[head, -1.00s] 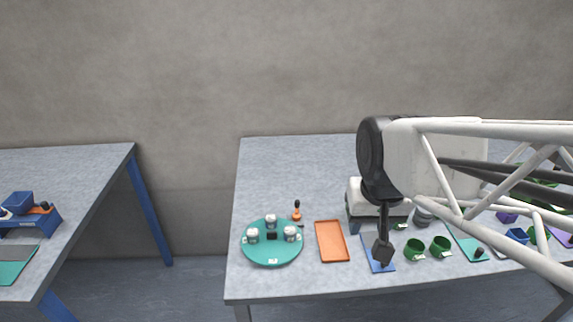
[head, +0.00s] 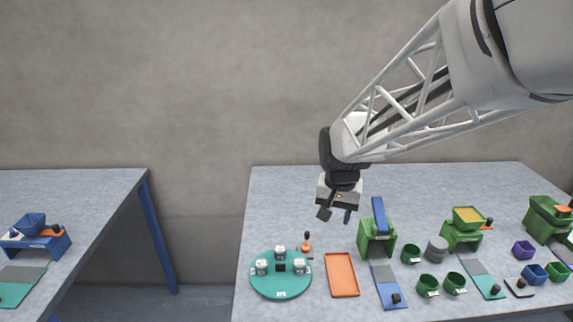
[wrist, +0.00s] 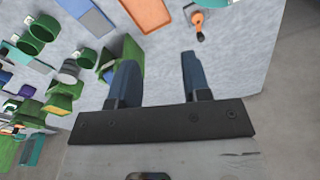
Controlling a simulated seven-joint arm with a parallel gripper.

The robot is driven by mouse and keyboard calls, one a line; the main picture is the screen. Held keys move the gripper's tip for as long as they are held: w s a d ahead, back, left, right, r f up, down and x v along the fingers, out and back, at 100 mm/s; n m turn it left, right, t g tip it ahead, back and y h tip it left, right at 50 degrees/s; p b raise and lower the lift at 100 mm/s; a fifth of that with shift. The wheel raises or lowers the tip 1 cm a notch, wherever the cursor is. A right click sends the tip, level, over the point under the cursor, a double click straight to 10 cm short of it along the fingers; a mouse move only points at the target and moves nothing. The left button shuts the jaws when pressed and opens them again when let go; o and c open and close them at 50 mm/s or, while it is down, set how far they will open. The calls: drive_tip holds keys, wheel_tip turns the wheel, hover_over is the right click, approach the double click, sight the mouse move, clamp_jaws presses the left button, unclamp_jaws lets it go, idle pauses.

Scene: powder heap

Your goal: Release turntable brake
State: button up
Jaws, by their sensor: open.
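The round teal turntable (head: 281,291) lies flat at the front left of the right table, with several white jars and a small dark block on it. The brake (head: 306,243), a small orange piece with a dark knob, stands at the turntable's back right edge. It also shows in the wrist view (wrist: 198,22), beyond my fingers. My gripper (head: 334,217) is open and empty, in the air above the table, right of the brake and behind the orange tray. In the wrist view my gripper's two blue-grey fingers (wrist: 160,78) stand wide apart with bare tabletop between them.
An orange tray (head: 342,284) lies right of the turntable, then a blue board (head: 387,298). Green stands (head: 377,238), cups and hoppers (head: 467,216) crowd the table's right side. The table behind the turntable is bare. Another table (head: 100,215) stands at left.

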drive_tip(key=m+g, duration=0.1)
drive_tip(key=m, duration=0.1)
hover_over(307, 233)
wheel_tip(307, 233, down, 10)
drive_tip(key=shift+w+f, duration=0.1)
drive_tip(key=shift+f, duration=3.85)
drive_tip(key=shift+c, duration=0.2)
clamp_jaws()
